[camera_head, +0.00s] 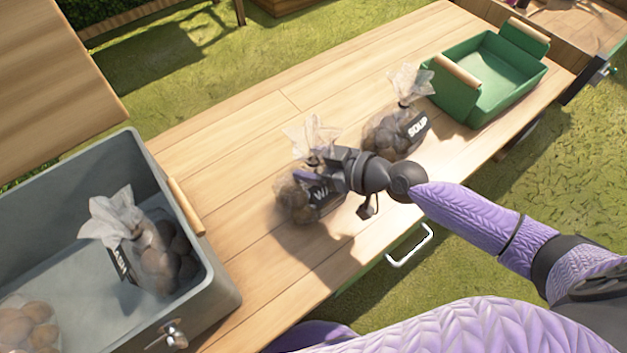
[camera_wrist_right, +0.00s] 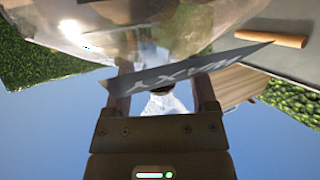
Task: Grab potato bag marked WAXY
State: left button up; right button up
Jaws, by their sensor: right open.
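The WAXY potato bag (camera_head: 294,203) stands on the wooden table, a clear bag with a gathered pale top and a dark label. My right gripper (camera_head: 328,168) is at this bag and hides part of it and most of the label in the head view. In the right wrist view, the bag (camera_wrist_right: 140,28) fills the top, and its label (camera_wrist_right: 190,67) reads WAXY upside down across the fingers. The right gripper (camera_wrist_right: 160,92) is open, its fingers apart close to the bag. Whether they touch it I cannot tell. My left gripper is not in view.
A SOUP-marked potato bag (camera_head: 392,135) stands just behind right of my right gripper. A green crate (camera_head: 458,92) is at the far right end. A grey crate (camera_head: 225,290) at left holds a labelled bag (camera_head: 160,255) and more potatoes (camera_head: 25,325). Table centre-left is clear.

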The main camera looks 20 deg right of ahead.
jog(key=shift+w, duration=0.1)
grip_shut()
dwell(0.8)
dwell(0.5)
